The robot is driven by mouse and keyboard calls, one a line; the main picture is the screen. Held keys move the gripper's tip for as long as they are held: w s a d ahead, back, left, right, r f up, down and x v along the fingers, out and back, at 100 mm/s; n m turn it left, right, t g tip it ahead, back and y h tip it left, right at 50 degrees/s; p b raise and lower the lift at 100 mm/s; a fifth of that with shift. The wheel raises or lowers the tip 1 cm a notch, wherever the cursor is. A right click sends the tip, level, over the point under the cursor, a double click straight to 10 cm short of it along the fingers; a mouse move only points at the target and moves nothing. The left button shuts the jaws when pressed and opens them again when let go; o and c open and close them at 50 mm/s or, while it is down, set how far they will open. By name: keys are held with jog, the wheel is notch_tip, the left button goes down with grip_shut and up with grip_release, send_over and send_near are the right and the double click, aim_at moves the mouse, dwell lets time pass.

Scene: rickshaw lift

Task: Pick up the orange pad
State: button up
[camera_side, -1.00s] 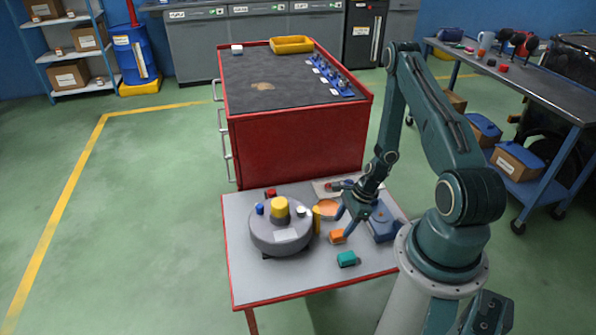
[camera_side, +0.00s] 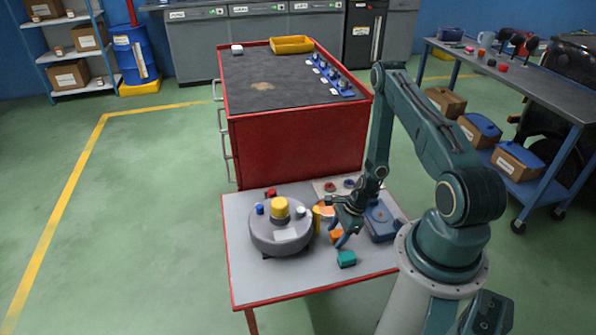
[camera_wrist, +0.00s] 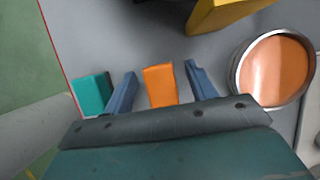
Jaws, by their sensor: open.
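The orange pad (camera_side: 336,237) is a small block on the grey table, partly hidden by my gripper in the side view. In the wrist view the orange pad (camera_wrist: 160,86) sits between my two blue fingers, with a gap on each side. My gripper (camera_side: 338,228) is open above and around the pad; in the wrist view my gripper (camera_wrist: 158,90) shows empty space between each finger and the pad. I cannot tell exactly how far down the fingertips are.
A teal block (camera_side: 346,259) lies just in front of the pad; it is close outside the left finger in the wrist view (camera_wrist: 91,94). A round grey device (camera_side: 280,236) stands to the left. An orange-filled round dish (camera_wrist: 273,68) is right of the fingers. A blue device (camera_side: 381,222) stands right.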

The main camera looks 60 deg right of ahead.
aim_at(337, 233)
jog(key=c, duration=1.1)
jog(key=shift+o, duration=0.2)
jog(key=shift+r, duration=0.15)
notch_tip(337, 233, up, 20)
dwell(0.5)
dwell(0.4)
jog(key=o, duration=0.4)
jog(key=c, duration=0.3)
